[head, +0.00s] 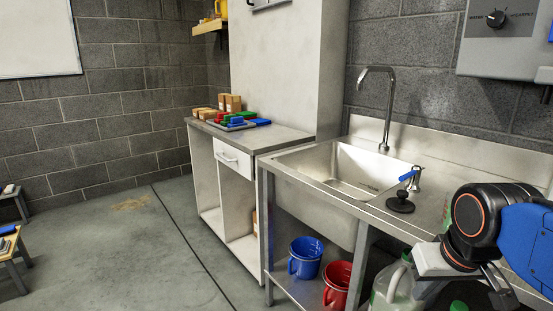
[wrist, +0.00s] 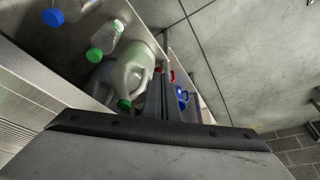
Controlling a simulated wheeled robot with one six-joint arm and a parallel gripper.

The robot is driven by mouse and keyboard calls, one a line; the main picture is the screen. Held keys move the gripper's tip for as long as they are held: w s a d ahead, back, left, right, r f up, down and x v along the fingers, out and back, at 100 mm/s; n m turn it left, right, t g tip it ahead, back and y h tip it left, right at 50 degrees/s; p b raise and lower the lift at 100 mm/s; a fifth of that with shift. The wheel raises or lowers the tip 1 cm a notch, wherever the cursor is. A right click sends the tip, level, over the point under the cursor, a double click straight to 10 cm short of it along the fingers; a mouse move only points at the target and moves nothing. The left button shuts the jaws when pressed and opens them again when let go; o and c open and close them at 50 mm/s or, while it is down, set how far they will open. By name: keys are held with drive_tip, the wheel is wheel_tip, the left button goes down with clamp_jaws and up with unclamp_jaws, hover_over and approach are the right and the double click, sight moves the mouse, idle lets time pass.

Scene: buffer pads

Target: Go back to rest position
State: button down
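My gripper (head: 498,287) is at the lower right of the head view, in front of the sink bench, below my blue and black wrist. In the wrist view its two dark fingers (wrist: 162,92) lie close together, and I see nothing held between them. The fingers point past a large translucent jug with a green cap (wrist: 128,77), which stands on the bench's lower level. The jug also shows in the head view (head: 393,290), partly hidden by my arm.
Blue (head: 306,257) and red (head: 337,285) buckets stand below. A cabinet (head: 225,185) bears coloured pads (head: 235,120) and boxes (head: 232,103). The floor (head: 130,245) at left is mostly clear.

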drive_tip(key=shift+n+t, duration=0.3)
drive_tip(key=s+f, duration=0.2)
drive_tip(key=f, duration=0.1)
drive_tip(key=s+f, duration=0.1)
drive_tip(key=shift+s+a+f, duration=0.25)
drive_tip(key=shift+a+f, duration=0.05)
drive_tip(key=shift+f, duration=0.1)
drive_tip(key=c, duration=2.4)
unclamp_jaws()
drive_tip(key=shift+c, duration=0.2)
